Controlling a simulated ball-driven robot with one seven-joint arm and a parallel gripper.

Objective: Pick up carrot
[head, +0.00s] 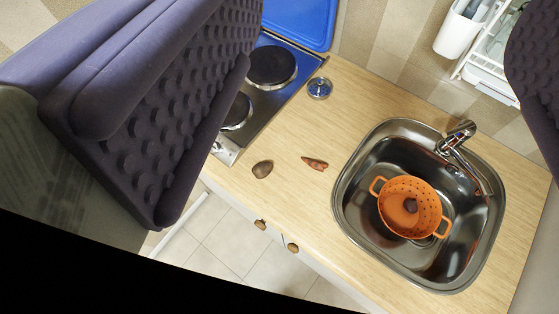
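The carrot appears to be the small, reddish-orange tapered thing (315,163) lying flat on the wooden counter, left of the sink. A rounder brown thing (263,169), perhaps a potato, lies to its left. My gripper (370,110) is open: its two dark purple, studded fingers stand far apart at the left and right edges of the picture. Nothing is held between them. The carrot shows in the gap between the fingers, on the counter beyond them and apart from them. The left finger hides part of the hob.
The hob (292,75) has a raised blue lid (300,18). A white rack (488,75) is on the wall.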

